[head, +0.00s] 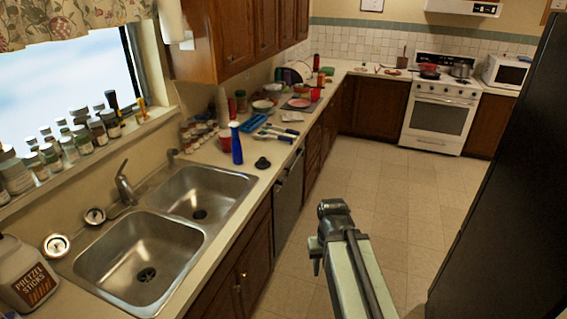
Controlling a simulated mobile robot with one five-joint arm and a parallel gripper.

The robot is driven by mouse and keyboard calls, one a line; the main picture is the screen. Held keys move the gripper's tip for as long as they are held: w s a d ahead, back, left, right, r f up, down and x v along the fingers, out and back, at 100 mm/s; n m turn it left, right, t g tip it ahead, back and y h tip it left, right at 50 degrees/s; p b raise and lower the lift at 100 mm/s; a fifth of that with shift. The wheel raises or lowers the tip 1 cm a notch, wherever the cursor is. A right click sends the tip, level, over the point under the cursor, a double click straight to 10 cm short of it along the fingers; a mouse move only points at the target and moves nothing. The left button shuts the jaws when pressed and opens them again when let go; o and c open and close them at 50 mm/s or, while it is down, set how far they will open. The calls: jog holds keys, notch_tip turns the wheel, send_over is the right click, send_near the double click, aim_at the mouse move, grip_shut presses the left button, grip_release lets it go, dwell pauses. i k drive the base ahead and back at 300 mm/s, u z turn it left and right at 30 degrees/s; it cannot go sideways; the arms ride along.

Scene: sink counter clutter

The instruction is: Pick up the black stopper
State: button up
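The black stopper (262,163) lies on the light countertop, just past the far right corner of the double sink and close to the counter's front edge. It is small, dark and round with a raised middle. A blue bottle with a white top (236,145) stands just left of it. My arm rises over the floor at the lower middle, to the right of the counter and apart from the stopper. I cannot make out gripper fingers on it.
The double sink (210,217) is at left, with a faucet (124,184). A tall black surface (500,190) borders the right. The tiled floor (400,200) between is clear.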

aim_at(262, 164)
jog(key=z, duration=0.5)
jog(key=i, duration=3.25)
jog(key=u, duration=4.35)
